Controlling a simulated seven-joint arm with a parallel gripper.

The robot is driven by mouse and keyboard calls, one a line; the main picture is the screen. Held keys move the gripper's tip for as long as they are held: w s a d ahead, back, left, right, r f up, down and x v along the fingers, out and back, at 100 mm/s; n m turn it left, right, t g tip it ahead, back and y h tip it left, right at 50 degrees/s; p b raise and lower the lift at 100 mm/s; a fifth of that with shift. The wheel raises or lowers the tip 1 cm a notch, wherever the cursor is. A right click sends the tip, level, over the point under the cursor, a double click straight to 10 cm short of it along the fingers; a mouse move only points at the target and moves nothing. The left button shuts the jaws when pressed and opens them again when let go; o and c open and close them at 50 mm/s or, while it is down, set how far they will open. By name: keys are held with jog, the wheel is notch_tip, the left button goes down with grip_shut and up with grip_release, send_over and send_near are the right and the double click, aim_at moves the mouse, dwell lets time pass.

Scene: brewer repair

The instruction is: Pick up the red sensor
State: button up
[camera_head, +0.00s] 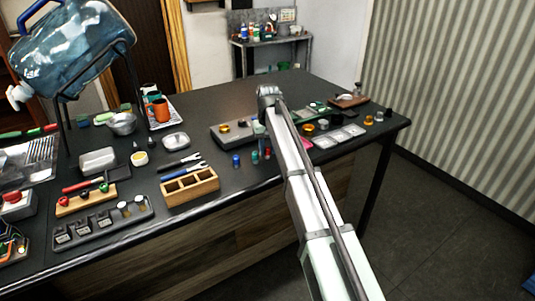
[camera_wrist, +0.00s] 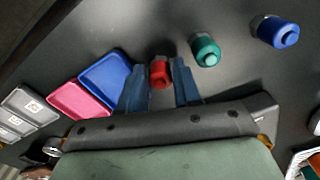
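The red sensor (camera_wrist: 160,75) is a small red cylinder with a dark top, between my gripper's two blue fingers in the wrist view. My gripper (camera_wrist: 159,66) is open, with a finger on either side of the sensor and narrow gaps visible. I cannot tell whether the fingertips are level with it or still above it. In the head view the red sensor (camera_head: 267,153) is a small spot at the table's front edge, beside my arm. There my gripper's fingers are mostly hidden.
A green sensor (camera_wrist: 205,50) and a blue sensor (camera_wrist: 279,32) stand to the right in the wrist view. A blue tray (camera_wrist: 105,78) and a pink tray (camera_wrist: 76,100) lie left. A wooden organizer (camera_head: 190,187) stands left along the table's front.

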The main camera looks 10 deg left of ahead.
aim_at(267, 148)
jog(key=shift+c, duration=0.4)
grip_shut()
jog(key=shift+r, duration=0.1)
notch_tip(267, 148, up, 9)
jog(key=shift+a, duration=0.1)
jog(key=w+a+r, duration=0.1)
jog(key=w+a, duration=0.3)
jog(key=a, duration=0.5)
jog(key=w+a, duration=0.4)
jog(key=a, duration=0.6)
jog(key=shift+a+r, duration=0.15)
jog(key=shift+r, duration=0.25)
